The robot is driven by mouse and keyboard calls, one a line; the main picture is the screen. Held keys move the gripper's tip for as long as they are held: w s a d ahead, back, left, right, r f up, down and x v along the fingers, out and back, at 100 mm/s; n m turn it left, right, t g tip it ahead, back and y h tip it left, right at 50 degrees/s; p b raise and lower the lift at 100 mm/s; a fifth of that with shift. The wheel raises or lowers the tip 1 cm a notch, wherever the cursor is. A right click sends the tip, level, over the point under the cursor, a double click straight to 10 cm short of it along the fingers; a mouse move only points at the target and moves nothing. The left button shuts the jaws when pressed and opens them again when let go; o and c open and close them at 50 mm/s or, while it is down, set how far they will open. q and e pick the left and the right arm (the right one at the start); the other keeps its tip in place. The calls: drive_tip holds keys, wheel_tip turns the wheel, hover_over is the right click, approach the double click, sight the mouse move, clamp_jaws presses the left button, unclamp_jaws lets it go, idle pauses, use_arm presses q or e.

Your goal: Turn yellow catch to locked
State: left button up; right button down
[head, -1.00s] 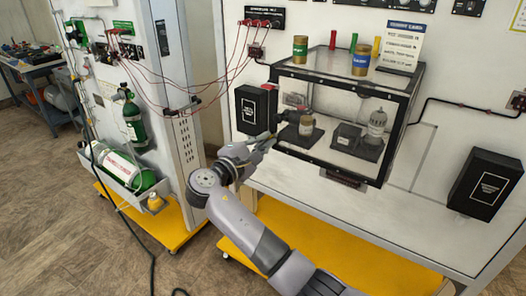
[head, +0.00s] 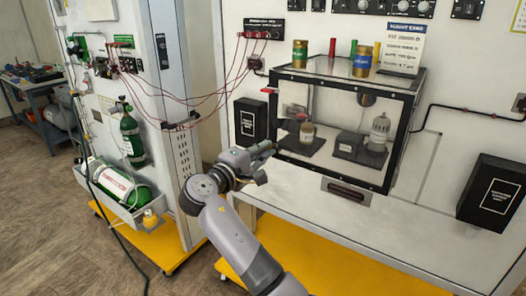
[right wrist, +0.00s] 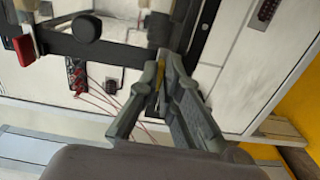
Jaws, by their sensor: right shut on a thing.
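The clear case with a black frame (head: 411,125) stands on the bench. In the head view the catch is hidden behind the gripper. My left gripper is not in view.
Several jars and coloured sticks stand on the case top. A red-ended part (head: 268,90) sticks out at its upper left. Black boxes (head: 250,122) (head: 497,190) flank the case. Red cables (head: 232,75) hang at the left. The bench front (head: 300,205) is clear.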

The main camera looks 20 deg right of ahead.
drive_tip(key=shift+f, duration=0.1)
drive_tip(key=c, duration=1.8)
unclamp_jaws()
drive_tip(key=shift+a, duration=0.1)
drive_tip(key=v, duration=0.7)
drive_tip(key=shift+s+a, duration=0.1)
drive_tip(key=shift+s, duration=0.05)
